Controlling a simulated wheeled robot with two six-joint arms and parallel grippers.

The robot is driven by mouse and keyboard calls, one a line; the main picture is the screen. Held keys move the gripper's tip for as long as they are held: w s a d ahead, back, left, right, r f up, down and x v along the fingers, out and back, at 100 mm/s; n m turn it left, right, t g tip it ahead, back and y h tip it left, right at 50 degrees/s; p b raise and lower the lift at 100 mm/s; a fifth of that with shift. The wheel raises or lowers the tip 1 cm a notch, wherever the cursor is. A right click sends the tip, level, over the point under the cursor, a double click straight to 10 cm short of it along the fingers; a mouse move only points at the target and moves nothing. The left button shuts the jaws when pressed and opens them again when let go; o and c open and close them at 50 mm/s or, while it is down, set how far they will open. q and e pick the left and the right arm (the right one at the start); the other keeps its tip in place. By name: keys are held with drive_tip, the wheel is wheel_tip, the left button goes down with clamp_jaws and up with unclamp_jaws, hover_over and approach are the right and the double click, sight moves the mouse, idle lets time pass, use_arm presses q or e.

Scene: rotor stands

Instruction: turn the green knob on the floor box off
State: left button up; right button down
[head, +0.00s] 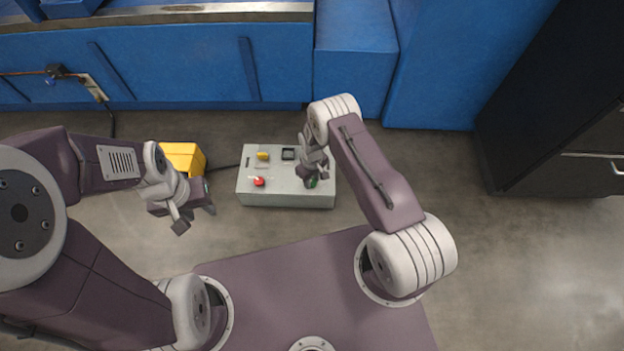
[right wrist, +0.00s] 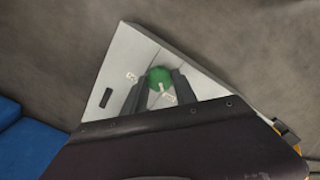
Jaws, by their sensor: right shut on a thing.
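The floor box (head: 283,199) is a pale grey box on the floor, in the middle of the head view. The green knob (head: 311,183) is at the right of its top, partly hidden by my right gripper (head: 313,177). In the right wrist view the green knob (right wrist: 159,77) sits between the two dark fingers of my right gripper (right wrist: 160,88), which is shut on it. White markings lie on both sides of the knob. My left gripper (head: 193,217) is left of the box, in the air, with its fingers apart and nothing between them.
The box top also has a red knob (head: 258,181), a yellow knob (head: 263,155) and a dark square (head: 288,153). A yellow box (head: 183,158) stands left of it. Blue cabinets (head: 180,65) line the back.

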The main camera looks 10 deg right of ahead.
sight(312, 181)
idle(0.5)
drive_tip(key=c, duration=1)
unclamp_jaws()
wheel_tip(312, 181, up, 9)
drive_tip(key=p, duration=0.5)
drive_tip(key=shift+p, duration=0.35)
drive_tip(key=shift+w, duration=0.1)
